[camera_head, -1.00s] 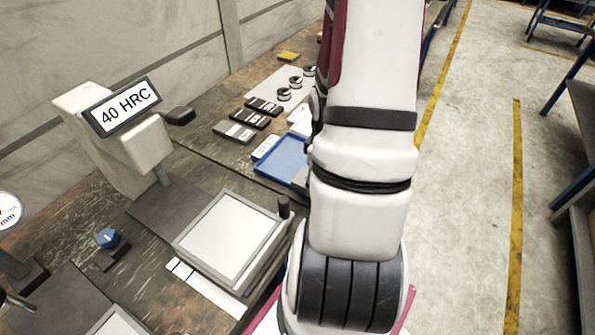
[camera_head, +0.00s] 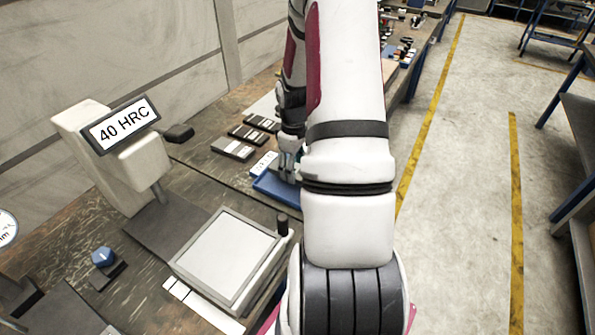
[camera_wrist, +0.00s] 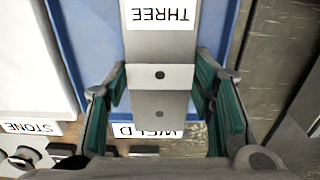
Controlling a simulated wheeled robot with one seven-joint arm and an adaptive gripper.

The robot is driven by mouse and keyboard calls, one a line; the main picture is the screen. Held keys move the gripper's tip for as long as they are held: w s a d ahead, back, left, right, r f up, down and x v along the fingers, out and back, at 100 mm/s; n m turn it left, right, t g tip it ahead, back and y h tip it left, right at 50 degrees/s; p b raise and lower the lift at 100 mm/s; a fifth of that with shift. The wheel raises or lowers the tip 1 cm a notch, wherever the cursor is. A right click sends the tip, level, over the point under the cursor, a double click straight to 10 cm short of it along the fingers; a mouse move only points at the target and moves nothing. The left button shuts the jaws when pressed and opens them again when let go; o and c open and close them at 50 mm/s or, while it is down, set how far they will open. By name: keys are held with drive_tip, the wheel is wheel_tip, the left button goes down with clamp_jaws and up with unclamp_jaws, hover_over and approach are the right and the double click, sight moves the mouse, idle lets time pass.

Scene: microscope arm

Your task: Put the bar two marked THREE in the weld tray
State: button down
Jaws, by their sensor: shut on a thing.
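My gripper (camera_wrist: 160,95) is shut on a grey metal bar (camera_wrist: 160,76) with a white label reading THREE, upside down in the wrist view. The bar is between the green finger pads and over the blue tray (camera_wrist: 88,45). A label reading WELD (camera_wrist: 176,132) shows partly behind the bar at the tray's edge. In the head view, my gripper (camera_head: 288,172) points down at the blue tray (camera_head: 272,190), and my arm hides part of the tray. I cannot tell whether the bar touches the tray floor.
A white tray (camera_wrist: 28,60) with a STONE label lies beside the blue tray. Several dark bars (camera_head: 233,148) lie left of my gripper. A hardness tester (camera_head: 110,150) reading 40 HRC and a square plate device (camera_head: 226,255) stand nearer on the bench.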

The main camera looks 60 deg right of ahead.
drive_tip(key=shift+w+d, duration=0.2)
drive_tip(key=shift+w, duration=0.25)
drive_tip(key=shift+s+f, duration=0.1)
drive_tip(key=shift+f, duration=1.6)
drive_tip(key=shift+f, duration=0.1)
drive_tip(key=c, duration=0.7)
unclamp_jaws()
drive_tip(key=shift+f, duration=0.1)
